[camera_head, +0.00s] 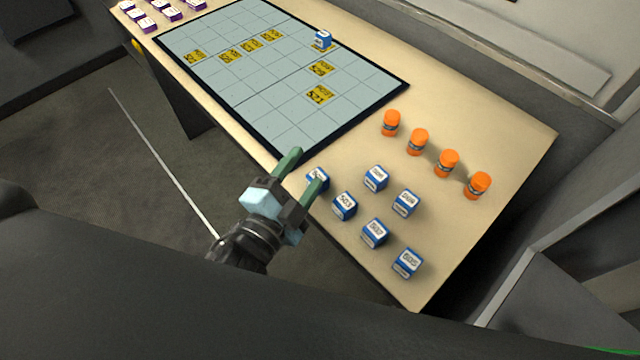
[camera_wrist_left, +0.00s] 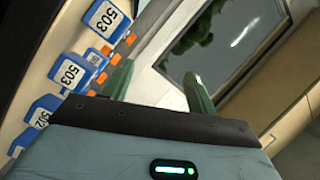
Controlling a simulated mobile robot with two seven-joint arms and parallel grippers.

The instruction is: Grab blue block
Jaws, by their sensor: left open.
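Several blue blocks with white numbered labels stand on the near part of the table, such as one blue block (camera_head: 344,206) and another blue block (camera_head: 374,233). A further blue block (camera_head: 317,175) is partly hidden behind a fingertip of my left gripper (camera_head: 308,168). That gripper is open, with green fingers, over the table's left edge. In the left wrist view, blocks labelled 503 (camera_wrist_left: 68,73) and 503 (camera_wrist_left: 104,18) lie left of the fingers (camera_wrist_left: 158,84), with no block between them. My right gripper is in neither view.
A grey gridded board (camera_head: 265,85) with yellow labels lies beyond the blocks, holding one blue block (camera_head: 323,39). Several orange cylinders (camera_head: 418,141) stand in a row to the right. Purple-and-white blocks (camera_head: 146,24) are at the far left end.

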